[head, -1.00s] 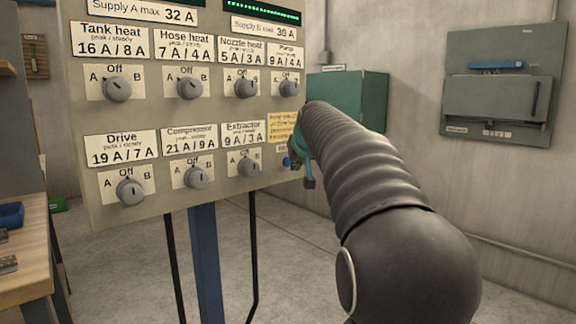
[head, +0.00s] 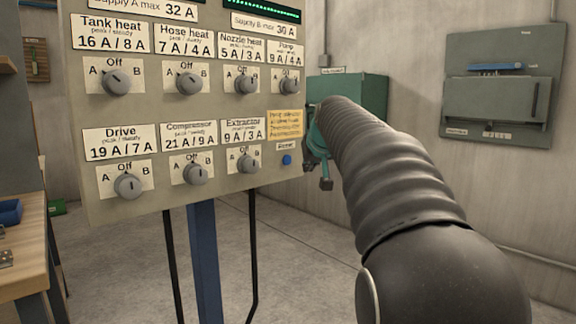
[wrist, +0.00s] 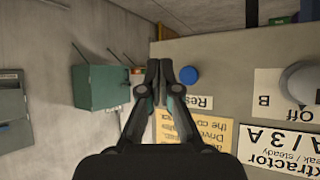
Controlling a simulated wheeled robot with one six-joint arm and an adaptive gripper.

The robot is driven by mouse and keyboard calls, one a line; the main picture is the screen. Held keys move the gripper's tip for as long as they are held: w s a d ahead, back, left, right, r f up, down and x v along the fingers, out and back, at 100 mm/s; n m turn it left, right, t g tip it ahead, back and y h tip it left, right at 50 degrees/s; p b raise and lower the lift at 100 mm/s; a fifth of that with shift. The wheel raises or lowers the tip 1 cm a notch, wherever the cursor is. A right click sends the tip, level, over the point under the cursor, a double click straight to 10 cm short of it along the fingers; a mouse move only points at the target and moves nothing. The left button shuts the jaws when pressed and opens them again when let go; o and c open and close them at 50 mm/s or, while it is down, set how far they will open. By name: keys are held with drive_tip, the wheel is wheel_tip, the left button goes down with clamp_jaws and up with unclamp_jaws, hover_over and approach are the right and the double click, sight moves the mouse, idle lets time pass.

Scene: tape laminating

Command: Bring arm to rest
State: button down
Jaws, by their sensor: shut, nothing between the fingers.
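My gripper (wrist: 155,82) is shut and empty in the wrist view, its two fingertips together. In the head view my gripper (head: 325,172) is partly hidden by my arm, just right of the control panel (head: 225,112). The panel bears two rows of grey rotary knobs. The blue Reset button (head: 287,160) sits at the panel's lower right, left of my gripper and apart from it in the head view. In the wrist view the blue button (wrist: 188,75) shows just right of the fingertips. A yellow note (head: 285,124) is above the button.
A green cabinet (head: 374,92) stands behind my arm. A grey wall box (head: 497,98) hangs at the right. A wooden bench (head: 25,245) with a blue tray (head: 10,212) is at the left. The panel stands on a blue post (head: 204,260). Open floor lies behind it.

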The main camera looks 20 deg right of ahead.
drive_tip(key=shift+s, duration=0.25)
idle(0.3)
wheel_tip(320, 180, down, 8)
drive_tip(key=s+f+m+g, duration=0.1)
drive_tip(key=s+g, duration=0.1)
drive_tip(key=s, duration=0.1)
drive_tip(key=s+a+f+n+g, duration=0.1)
drive_tip(key=s+a+f, duration=0.5)
drive_tip(key=s, duration=0.5)
drive_tip(key=s+a+f+n+g+y, duration=0.1)
drive_tip(key=s+a+f, duration=0.5)
drive_tip(key=s, duration=0.4)
drive_tip(key=s+a+f+n+g+y, duration=0.1)
drive_tip(key=s+a+f, duration=0.5)
drive_tip(key=s, duration=0.5)
drive_tip(key=shift+s+a+f, duration=0.2)
drive_tip(key=shift+s+a, duration=0.1)
drive_tip(key=shift+a, duration=0.45)
idle(0.5)
